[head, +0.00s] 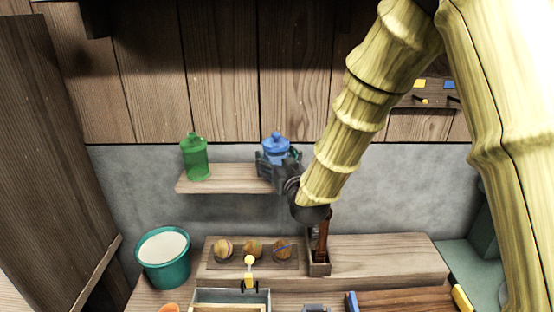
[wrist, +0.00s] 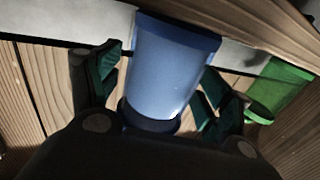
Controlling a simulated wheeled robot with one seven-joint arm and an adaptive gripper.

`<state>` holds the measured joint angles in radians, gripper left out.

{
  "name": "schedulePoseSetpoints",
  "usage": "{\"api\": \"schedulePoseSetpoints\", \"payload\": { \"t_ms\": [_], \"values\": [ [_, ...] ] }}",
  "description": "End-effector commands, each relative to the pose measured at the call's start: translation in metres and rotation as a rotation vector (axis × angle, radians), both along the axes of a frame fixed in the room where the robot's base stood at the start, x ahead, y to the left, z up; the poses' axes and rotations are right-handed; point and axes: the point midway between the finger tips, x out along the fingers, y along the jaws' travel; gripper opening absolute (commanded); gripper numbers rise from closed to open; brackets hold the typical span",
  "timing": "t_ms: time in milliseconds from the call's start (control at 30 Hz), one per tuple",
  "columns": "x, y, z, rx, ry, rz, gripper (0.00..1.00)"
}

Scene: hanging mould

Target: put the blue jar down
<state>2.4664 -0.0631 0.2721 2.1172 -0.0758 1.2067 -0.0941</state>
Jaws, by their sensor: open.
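The blue jar (head: 275,146) stands upright at the right end of the small wall shelf (head: 225,180), with its lid on top. My gripper (head: 280,160) is at the jar, in front of it, and hides its lower part in the head view. In the wrist view the blue jar (wrist: 172,65) lies between the two dark green fingers of my gripper (wrist: 158,80). The fingers are spread, with a visible gap on each side of the jar. The jar's base meets the wooden shelf (wrist: 245,25) at the top of that view.
A green jar (head: 195,158) stands at the shelf's left end and also shows in the wrist view (wrist: 280,88). Below are a teal bucket (head: 165,270), a tray with three round things (head: 252,258), and a narrow wooden holder (head: 319,264). The shelf's middle is bare.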

Motion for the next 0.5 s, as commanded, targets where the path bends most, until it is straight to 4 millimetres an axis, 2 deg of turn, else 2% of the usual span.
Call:
{"api": "schedulePoseSetpoints", "payload": {
  "t_ms": [167,500],
  "values": [
    [-0.003,-0.001,0.002,0.000,0.001,0.000,0.78],
    [-0.059,-0.020,0.001,0.000,0.000,0.000,0.78]
  ]
}}
